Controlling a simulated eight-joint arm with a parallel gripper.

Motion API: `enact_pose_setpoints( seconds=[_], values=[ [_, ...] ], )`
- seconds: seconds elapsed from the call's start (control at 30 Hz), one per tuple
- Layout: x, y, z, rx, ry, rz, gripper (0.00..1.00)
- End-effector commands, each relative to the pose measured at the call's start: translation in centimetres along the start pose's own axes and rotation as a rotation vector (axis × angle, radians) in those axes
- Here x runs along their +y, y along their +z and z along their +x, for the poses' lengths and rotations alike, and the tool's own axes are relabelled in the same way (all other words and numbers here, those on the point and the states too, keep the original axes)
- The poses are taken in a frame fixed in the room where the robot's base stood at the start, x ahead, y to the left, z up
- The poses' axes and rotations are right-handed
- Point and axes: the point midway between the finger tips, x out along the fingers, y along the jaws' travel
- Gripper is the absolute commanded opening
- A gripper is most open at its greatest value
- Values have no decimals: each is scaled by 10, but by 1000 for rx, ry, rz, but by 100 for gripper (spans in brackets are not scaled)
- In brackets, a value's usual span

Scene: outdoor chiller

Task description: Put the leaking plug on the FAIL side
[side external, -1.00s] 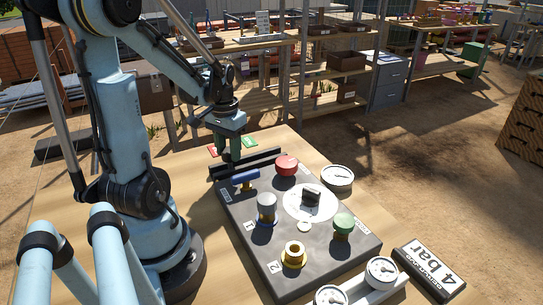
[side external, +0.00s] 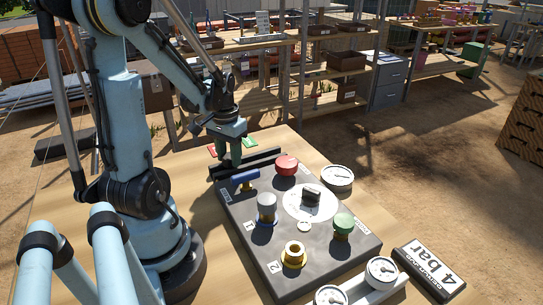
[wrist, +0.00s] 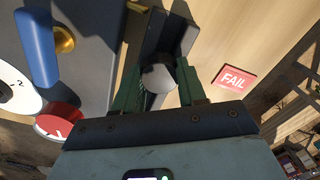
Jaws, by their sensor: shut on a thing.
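My gripper (side external: 229,157) is at the back left of the test panel, low over a black divided rack (side external: 257,160). In the wrist view its green fingers (wrist: 158,88) are shut on a grey round-topped plug (wrist: 160,76), above or in the dark rack; I cannot tell whether the plug touches it. A red FAIL card (wrist: 234,78) lies to the right of the fingers in the wrist view. Another grey plug (side external: 266,205) stands upright at station 1.
The panel (side external: 325,260) carries a blue lever (side external: 244,179), red knob (side external: 286,165), green knob (side external: 343,222), black dial knob (side external: 311,194) and gauge (side external: 338,177). A green card (side external: 249,142) lies behind the rack. Wooden table (side external: 190,165) is bare to the left.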

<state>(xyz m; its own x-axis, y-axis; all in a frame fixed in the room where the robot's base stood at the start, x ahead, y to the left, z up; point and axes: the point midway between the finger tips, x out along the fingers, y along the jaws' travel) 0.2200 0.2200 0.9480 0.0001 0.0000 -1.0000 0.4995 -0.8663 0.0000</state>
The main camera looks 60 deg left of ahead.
Motion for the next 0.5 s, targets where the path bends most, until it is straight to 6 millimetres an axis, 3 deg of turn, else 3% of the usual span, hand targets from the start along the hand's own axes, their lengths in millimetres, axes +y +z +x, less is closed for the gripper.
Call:
enact_pose_setpoints(
  seconds=[0.4, 0.43, 0.5],
  values=[
    [0, 0, 3, 0, 0, 0, 0],
    [0, 0, 3, 0, 0, 0, 45],
    [0, 0, 3, 0, 0, 0, 56]
  ],
)
